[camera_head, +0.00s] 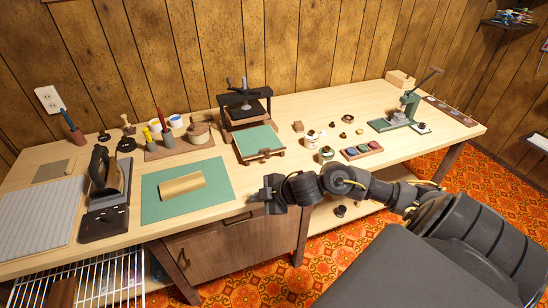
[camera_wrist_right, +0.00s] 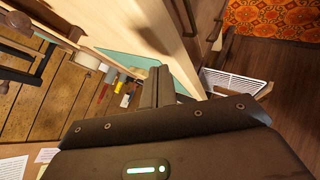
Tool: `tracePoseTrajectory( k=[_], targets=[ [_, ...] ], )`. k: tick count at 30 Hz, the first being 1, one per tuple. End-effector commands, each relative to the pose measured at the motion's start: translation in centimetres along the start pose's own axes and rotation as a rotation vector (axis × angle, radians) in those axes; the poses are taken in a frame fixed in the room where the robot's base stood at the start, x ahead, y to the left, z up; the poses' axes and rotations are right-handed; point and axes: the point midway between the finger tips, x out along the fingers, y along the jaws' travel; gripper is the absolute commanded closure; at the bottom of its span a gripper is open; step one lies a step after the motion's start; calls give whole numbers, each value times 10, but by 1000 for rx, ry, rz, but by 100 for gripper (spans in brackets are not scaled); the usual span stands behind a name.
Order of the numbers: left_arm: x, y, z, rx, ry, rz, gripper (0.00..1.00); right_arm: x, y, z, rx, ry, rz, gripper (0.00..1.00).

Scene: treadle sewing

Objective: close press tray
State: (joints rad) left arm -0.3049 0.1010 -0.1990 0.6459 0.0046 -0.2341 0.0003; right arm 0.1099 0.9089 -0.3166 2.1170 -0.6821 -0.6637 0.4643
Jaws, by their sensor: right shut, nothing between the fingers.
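The black press (camera_head: 243,100) stands near the back of the bench. Its wooden-framed tray (camera_head: 262,156) with a green top sticks out of the press toward the bench's front edge. My right gripper (camera_head: 257,196) is shut and empty. In the head view it is in front of the tray and lower in the picture, near the bench's front edge, apart from the tray. Its fingers (camera_wrist_right: 158,88) are together in the right wrist view. My left gripper is not in view.
A green mat (camera_head: 155,203) with a tan roll (camera_head: 182,186) lies left of the tray. Small jars (camera_head: 326,154) and a row of colored pads (camera_head: 362,150) are right of it.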

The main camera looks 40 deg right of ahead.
Motion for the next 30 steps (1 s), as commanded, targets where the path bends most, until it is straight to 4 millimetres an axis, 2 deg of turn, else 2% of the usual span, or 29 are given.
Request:
tracePoseTrajectory(
  k=[1, 5, 9, 12, 16, 21, 26, 30],
  targets=[
    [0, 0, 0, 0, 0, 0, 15, -5, 18, 6, -31, -7, -9, 100],
    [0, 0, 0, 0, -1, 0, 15, -23, 57, 25, -84, -31, -65, 100],
    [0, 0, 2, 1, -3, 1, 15, -60, 103, 53, -92, -92, -128, 100],
    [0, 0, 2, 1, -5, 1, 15, -85, 124, 68, -73, -132, -161, 100],
    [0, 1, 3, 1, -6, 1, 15, -102, 136, 76, -50, -156, -183, 100],
    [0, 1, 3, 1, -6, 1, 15, -105, 137, 78, -43, -160, -189, 100],
    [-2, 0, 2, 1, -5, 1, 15, -93, 136, 79, -41, -157, -188, 100],
    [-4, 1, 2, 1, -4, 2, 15, -69, 131, 82, -41, -155, -189, 100]
  ],
)
